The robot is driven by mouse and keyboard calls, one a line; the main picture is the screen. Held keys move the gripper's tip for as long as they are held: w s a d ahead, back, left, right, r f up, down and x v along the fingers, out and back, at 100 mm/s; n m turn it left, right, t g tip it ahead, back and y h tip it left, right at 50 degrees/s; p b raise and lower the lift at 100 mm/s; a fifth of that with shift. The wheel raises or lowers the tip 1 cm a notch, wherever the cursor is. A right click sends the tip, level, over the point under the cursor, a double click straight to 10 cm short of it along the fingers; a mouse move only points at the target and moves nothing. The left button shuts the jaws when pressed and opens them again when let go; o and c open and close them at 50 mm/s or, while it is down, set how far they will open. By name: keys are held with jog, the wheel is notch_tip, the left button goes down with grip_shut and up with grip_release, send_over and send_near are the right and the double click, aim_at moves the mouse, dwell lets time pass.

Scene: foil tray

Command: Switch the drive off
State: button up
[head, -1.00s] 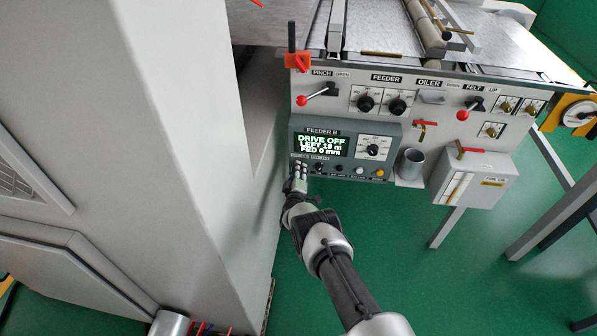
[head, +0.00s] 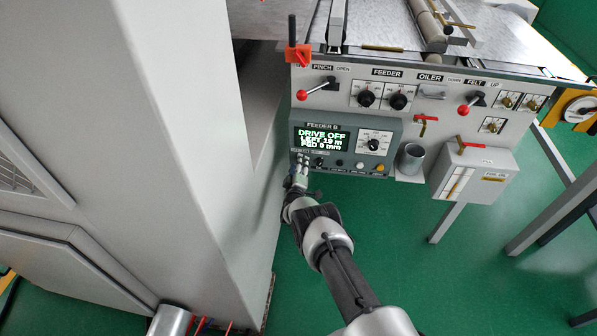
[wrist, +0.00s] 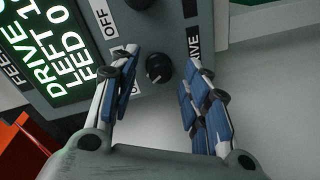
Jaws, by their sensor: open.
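The grey control box labelled FEEDER B (head: 392,128) has a lit screen (head: 322,138) reading DRIVE OFF, LEFT 19 m, FED 0 mm in the head view. In the wrist view the screen (wrist: 50,45) is cut off at the edge. A small black knob (wrist: 158,68) sits on the box between an OFF label and a DRIVE label. My gripper (wrist: 161,62) is open, with one blue-padded finger on each side of the knob. No clear contact shows. In the head view my gripper (head: 302,164) is at the lower left of the box and hides part of it.
Another dial (head: 374,144), several buttons and a metal cup (head: 411,158) are to the right. Above is a panel with red-knobbed levers (head: 302,95) and FEEDER knobs (head: 366,98). A large grey cabinet wall (head: 170,150) stands close on the left. Green floor is open below.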

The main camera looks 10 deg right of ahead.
jog(key=v, duration=1.2)
jog(key=shift+w, duration=0.1)
jog(key=w+a+r+m+g+y, duration=0.1)
jog(key=w+r+m+g+y, duration=0.1)
jog(key=r, duration=1)
jog(key=w+a+r+m+g+y, duration=0.1)
jog(key=w+a+r, duration=0.1)
jog(key=r, duration=1.1)
jog(key=s+r+m+g+y, duration=0.1)
jog(key=s+r+m+g, duration=0.1)
jog(key=s+r, duration=0.7)
jog(key=s+d+r+m+g, duration=0.15)
jog(key=s+r, duration=0.25)
jog(key=s, duration=0.4)
jog(key=s+d+r+g, duration=0.1)
jog(key=s+r+g, duration=0.1)
jog(key=s+r, duration=0.45)
jog(key=s+d+f+m+g, duration=0.1)
jog(key=s, duration=1.2)
jog(key=s+d+f+m+g, duration=0.2)
jog(key=s, duration=1)
jog(key=shift+s+d, duration=0.2)
jog(key=shift+s, duration=0.2)
